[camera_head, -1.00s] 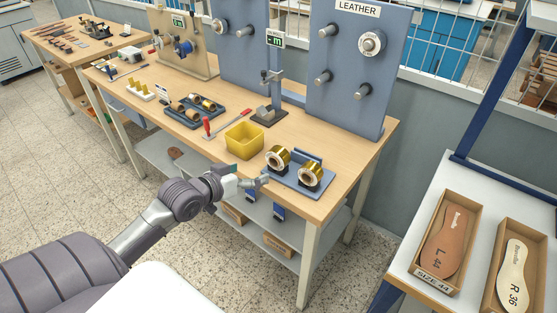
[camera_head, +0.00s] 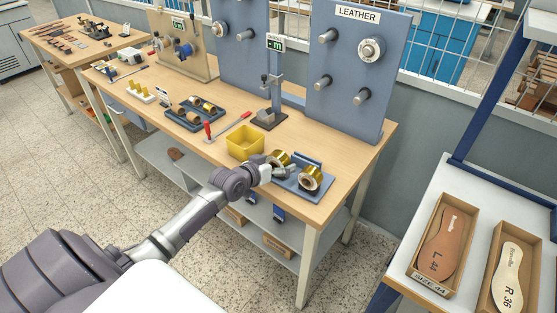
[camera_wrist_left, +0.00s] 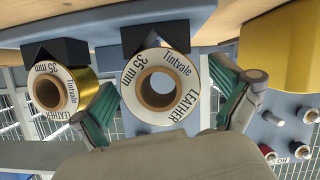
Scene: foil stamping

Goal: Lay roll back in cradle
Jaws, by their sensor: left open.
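Two gold foil rolls with white end labels sit in the black V-blocks of a blue cradle (camera_head: 308,160) at the bench's front edge. The left roll (camera_head: 280,158) is partly behind my left gripper (camera_head: 275,178). The right roll (camera_head: 310,179) is clear of it. In the left wrist view, which looks upside down, the left roll (camera_wrist_left: 178,74) reads "Tintvale LEATHER" and appears between my open green-padded fingers (camera_wrist_left: 166,108); I cannot tell whether they touch it. The right roll (camera_wrist_left: 80,88) is beyond one finger. My right gripper is out of view.
A yellow bin (camera_head: 244,150) stands left of the cradle, close to my gripper. A blue peg panel (camera_head: 343,90) rises behind. A tray of smaller rolls (camera_head: 190,122) lies farther left. A shelf with insole boxes (camera_head: 440,286) stands at right.

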